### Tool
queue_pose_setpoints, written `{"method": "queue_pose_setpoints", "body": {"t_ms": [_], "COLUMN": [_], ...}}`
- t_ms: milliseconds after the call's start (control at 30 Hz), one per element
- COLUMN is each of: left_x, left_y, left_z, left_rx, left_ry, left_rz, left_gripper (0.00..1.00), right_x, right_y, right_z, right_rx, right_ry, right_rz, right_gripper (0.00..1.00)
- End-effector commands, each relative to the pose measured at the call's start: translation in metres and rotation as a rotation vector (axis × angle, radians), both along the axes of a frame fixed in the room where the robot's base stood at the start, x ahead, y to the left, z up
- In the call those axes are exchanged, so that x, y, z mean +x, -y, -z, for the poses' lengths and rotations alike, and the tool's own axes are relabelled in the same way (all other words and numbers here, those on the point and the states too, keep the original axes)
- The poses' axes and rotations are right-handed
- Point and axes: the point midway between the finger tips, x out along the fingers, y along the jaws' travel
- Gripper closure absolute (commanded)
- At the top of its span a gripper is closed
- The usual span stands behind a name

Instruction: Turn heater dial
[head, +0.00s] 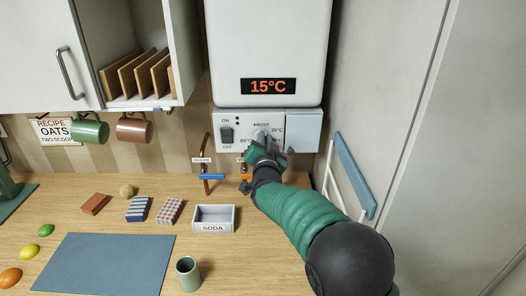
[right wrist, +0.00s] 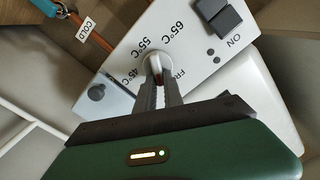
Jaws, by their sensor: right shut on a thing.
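The white heater (head: 267,50) hangs on the wall with an orange display (head: 268,86) reading 15°C. Its lower panel (head: 228,119) carries an ON/OFF switch (head: 227,134) and a dial ringed by FROST and temperature marks. My right gripper (head: 264,143) is at the dial and hides most of it in the head view. In the right wrist view the round pale dial (right wrist: 152,61) sits between the two grey fingertips (right wrist: 159,80), which are shut on it. The 45°C, 55°C and 65°C marks show around it; the pointer's setting is unclear. My left gripper is not in view.
Pipes with a blue valve handle (head: 211,177) and an orange one run below the panel. A SODA box (head: 213,219), a green cup (head: 188,274), sponges and a blue mat (head: 100,265) are on the counter. A blue folded frame (head: 355,175) is at the right wall.

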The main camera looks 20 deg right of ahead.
Motion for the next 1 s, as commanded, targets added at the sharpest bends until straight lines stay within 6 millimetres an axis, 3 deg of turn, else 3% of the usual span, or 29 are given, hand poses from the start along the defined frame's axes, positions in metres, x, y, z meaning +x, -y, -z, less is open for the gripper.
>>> {"method": "queue_pose_setpoints", "body": {"t_ms": [33, 100, 400, 1000], "left_x": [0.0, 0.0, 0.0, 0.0], "left_y": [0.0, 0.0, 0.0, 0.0], "left_z": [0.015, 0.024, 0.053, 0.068], "left_rx": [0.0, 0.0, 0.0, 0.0], "left_ry": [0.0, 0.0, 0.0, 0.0], "left_rz": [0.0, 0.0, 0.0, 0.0], "left_gripper": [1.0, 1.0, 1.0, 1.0], "right_x": [0.0, -0.001, -0.001, -0.002], "right_y": [0.001, 0.003, 0.005, 0.006], "right_z": [0.008, 0.009, 0.009, 0.009], "right_rx": [0.043, 0.105, 0.325, 0.474], "right_ry": [0.012, 0.03, 0.092, 0.131], "right_rz": [0.001, 0.001, 0.002, 0.002], "right_gripper": [1.0, 1.0, 1.0, 1.0]}}
